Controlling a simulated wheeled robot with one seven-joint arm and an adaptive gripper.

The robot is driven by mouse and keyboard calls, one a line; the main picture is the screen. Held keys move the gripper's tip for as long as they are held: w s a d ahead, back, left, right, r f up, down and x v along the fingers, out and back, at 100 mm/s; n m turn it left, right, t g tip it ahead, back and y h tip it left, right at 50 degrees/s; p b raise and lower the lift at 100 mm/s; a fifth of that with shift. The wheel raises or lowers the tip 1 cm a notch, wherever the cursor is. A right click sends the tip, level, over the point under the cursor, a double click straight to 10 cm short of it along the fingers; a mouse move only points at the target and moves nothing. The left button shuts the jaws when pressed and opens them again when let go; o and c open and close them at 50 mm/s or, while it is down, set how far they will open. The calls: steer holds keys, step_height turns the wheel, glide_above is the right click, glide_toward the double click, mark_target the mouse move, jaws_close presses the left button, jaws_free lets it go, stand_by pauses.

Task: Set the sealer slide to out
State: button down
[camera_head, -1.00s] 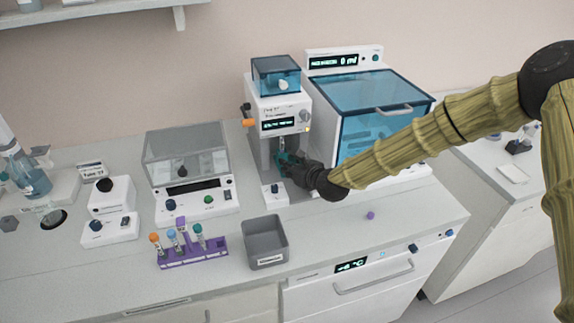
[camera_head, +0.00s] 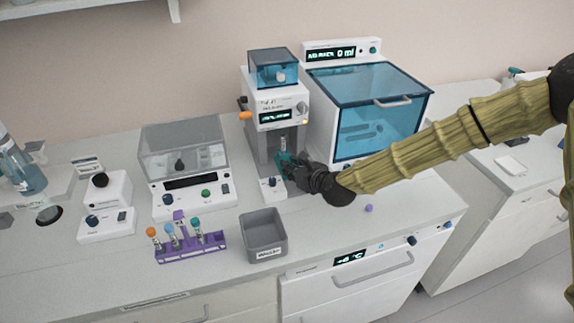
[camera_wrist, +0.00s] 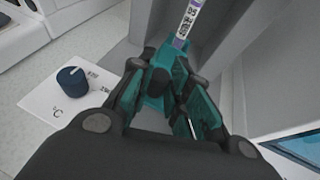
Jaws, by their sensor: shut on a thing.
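The sealer (camera_head: 277,100) is a white upright machine with a blue clear top box, a small display and an orange lever. My gripper (camera_head: 286,160) is at its lower front opening. In the wrist view my gripper's teal fingers (camera_wrist: 165,88) are closed around a dark teal piece (camera_wrist: 160,80), seemingly the sealer slide's handle. The fingers hide most of the slide. A labelled tube (camera_wrist: 187,22) with a purple end stands just beyond the fingers; it also shows in the head view (camera_head: 283,146). I cannot tell whether it touches the slide.
A blue dial (camera_wrist: 71,78) sits on the sealer's base, left of my fingers. A blue-lidded machine (camera_head: 365,105) stands close on the right. A grey bin (camera_head: 263,232), a purple tube rack (camera_head: 190,245) and a purple cap (camera_head: 369,208) are on the counter in front.

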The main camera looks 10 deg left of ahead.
steer(key=shift+s+d+b, duration=0.25)
steer(key=shift+s+d, duration=0.35)
steer(key=shift+s, duration=0.35)
steer(key=shift+s+d+b, duration=0.25)
steer(key=shift+s+d, duration=0.35)
steer(key=shift+s, duration=0.35)
steer(key=shift+s+d+b, duration=0.25)
steer(key=shift+s+d, duration=0.35)
steer(key=shift+s, duration=0.35)
steer(key=c, duration=1.5)
jaws_free()
steer(key=shift+s, duration=0.1)
steer(key=shift+c, duration=0.2)
steer(key=shift+o, duration=1)
steer(key=shift+d, duration=0.1)
steer(key=shift+a, duration=0.2)
